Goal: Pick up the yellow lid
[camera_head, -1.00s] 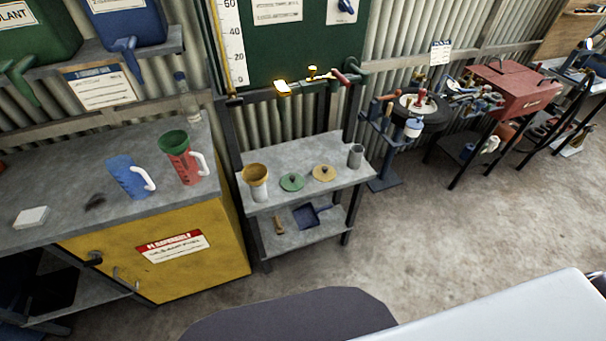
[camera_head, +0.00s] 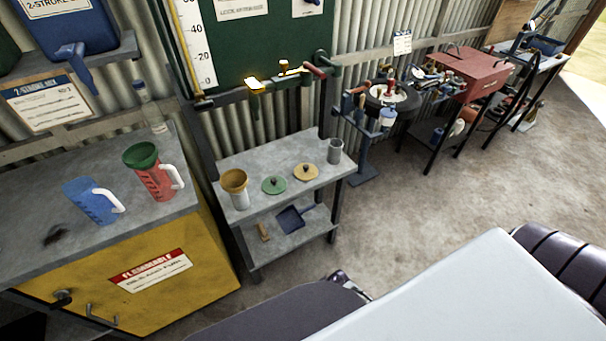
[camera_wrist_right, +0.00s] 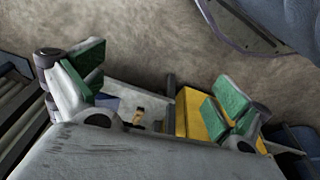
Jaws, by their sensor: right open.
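The yellow lid (camera_head: 306,172) is a flat round disc with a dark knob. It lies on the top of the small grey metal table (camera_head: 322,180), just right of a similar green lid (camera_head: 274,185). My right gripper (camera_wrist_right: 155,88) shows in the right wrist view with its green-padded fingers wide apart and nothing between them. Neither gripper shows in the head view, so their distance from the lid cannot be told there. The lid cannot be made out in the right wrist view.
A container with an orange-yellow funnel (camera_head: 235,188) and a grey cup (camera_head: 334,151) stand on the same table. A blue dustpan (camera_head: 292,218) lies on its lower shelf. A yellow cabinet (camera_head: 205,255) with jugs on top stands left. Concrete floor (camera_head: 420,210) is open at right.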

